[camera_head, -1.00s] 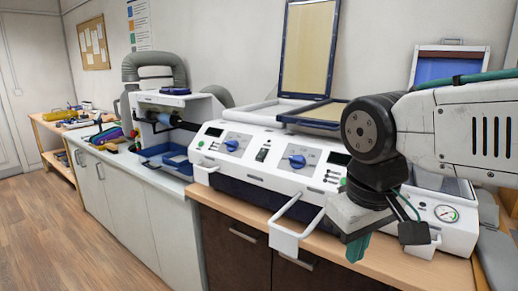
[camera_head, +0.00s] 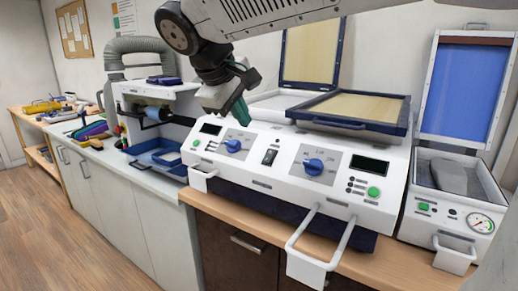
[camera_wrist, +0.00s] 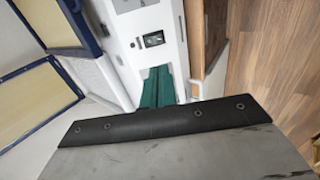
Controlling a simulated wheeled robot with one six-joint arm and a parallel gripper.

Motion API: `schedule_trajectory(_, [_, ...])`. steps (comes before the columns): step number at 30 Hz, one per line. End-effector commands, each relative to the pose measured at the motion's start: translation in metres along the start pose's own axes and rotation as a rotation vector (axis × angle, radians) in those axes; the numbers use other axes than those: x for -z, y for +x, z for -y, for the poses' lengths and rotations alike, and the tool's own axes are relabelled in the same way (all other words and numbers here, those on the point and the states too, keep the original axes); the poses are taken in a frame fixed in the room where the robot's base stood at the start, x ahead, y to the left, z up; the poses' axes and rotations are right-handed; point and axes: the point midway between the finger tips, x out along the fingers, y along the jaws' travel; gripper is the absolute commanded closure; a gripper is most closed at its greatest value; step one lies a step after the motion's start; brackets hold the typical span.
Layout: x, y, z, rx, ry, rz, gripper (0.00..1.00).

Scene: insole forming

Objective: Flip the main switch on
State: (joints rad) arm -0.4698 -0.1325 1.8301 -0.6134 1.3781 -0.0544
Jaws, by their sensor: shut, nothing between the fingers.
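The main switch (camera_head: 269,157) is a small black rocker in the middle of the white machine's sloped front panel, between two blue knobs. In the wrist view the switch (camera_wrist: 153,39) lies just beyond the fingertips. My gripper (camera_head: 243,113) has green fingers that are closed together and empty. It hangs above the panel, up and left of the switch in the head view, apart from it. In the wrist view the green fingers (camera_wrist: 157,87) point toward the switch. The rocker's position is too small to tell.
The white heating machine (camera_head: 235,178) has a left blue knob (camera_head: 233,145), a right blue knob (camera_head: 314,166) and a handle (camera_head: 304,262) sticking out in front. A blue-framed tray (camera_head: 352,108) sits behind the panel. A press with a gauge (camera_head: 480,222) stands right.

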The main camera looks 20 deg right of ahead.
Motion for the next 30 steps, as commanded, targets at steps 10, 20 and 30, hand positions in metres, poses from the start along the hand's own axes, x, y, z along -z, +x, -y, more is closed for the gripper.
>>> schedule_trajectory(10, [0.0, 0.048, 0.001, 0.001, -0.002, 0.003, 1.0])
schedule_trajectory(20, [0.001, 0.114, 0.002, 0.002, -0.003, 0.001, 1.0])
schedule_trajectory(30, [0.001, 0.138, 0.002, 0.001, -0.003, -0.002, 1.0])
